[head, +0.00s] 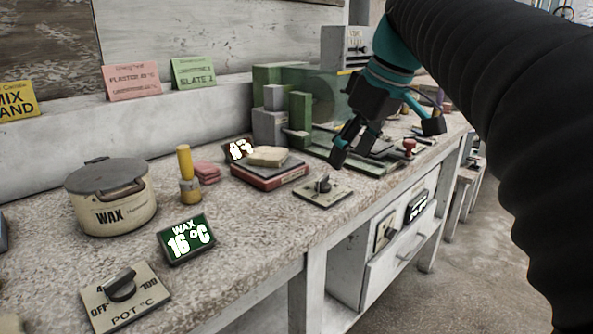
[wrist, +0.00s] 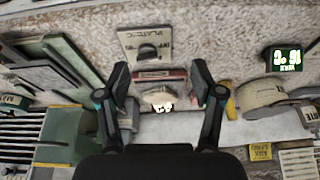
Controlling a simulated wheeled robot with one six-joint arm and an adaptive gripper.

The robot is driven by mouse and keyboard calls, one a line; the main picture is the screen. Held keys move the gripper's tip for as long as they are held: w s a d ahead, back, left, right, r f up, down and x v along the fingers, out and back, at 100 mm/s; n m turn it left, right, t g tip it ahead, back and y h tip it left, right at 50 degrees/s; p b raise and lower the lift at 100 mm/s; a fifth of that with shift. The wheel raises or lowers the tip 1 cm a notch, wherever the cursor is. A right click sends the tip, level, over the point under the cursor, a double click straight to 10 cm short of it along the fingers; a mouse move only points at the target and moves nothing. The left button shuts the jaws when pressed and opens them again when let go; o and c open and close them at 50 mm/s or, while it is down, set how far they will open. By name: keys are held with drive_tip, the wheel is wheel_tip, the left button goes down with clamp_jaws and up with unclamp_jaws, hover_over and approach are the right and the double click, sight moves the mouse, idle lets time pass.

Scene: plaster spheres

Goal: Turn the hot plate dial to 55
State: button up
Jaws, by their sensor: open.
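The hot plate dial (head: 323,185) is a small dark knob on a pale square plate, lying on the bench in front of the hot plate. In the wrist view the dial (wrist: 148,51) appears upside down with "PLATE °C" lettering; its setting is too small to read. The red hot plate (head: 270,177) has a grey top with a cream block (head: 268,156) on it. A lit display (head: 240,149) stands behind it, its number partly hidden. My gripper (head: 386,142) is open and empty, above the bench. In the wrist view my gripper (wrist: 160,74) has its fingers spread, apart from the dial.
Green and grey blocks (head: 299,111) stand behind. A drawer (head: 399,245) is below the bench edge. Bare bench surrounds the dial plate.

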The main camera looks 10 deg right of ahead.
sight(324, 177)
drive_tip(key=w+d+r+n+y, duration=0.1)
drive_tip(key=w+d+r+n, duration=0.15)
drive_tip(key=w+r, duration=0.2)
drive_tip(key=shift+n+g, duration=0.3)
drive_tip(key=shift+n, duration=0.15)
drive_tip(key=x, duration=1.3)
drive_tip(key=shift+s+a+r, duration=0.15)
drive_tip(key=shift+a, duration=0.15)
drive_tip(key=c, duration=1.1)
